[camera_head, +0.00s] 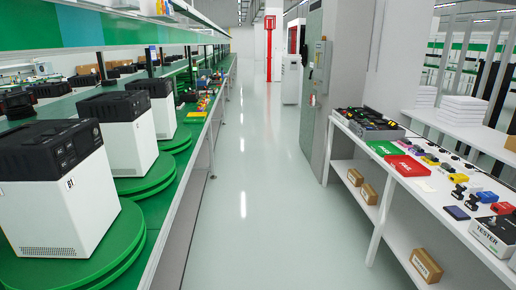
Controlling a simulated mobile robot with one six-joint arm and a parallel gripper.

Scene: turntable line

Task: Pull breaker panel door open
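A small grey wall box (322,54), which looks like the breaker panel, is mounted on the aisle side of the grey pillar right of centre. It is seen at a steep angle and is small, so I cannot tell its door's state or make out a handle. A tall grey-green cabinet face (309,85) stands beside it. My gripper is not in view.
A clear pale floor aisle (258,190) runs ahead. On the left, white units with black tops (60,190) sit on green turntables (85,265). On the right, a white bench (395,185) holds PASS and FAIL trays and a tester (495,237).

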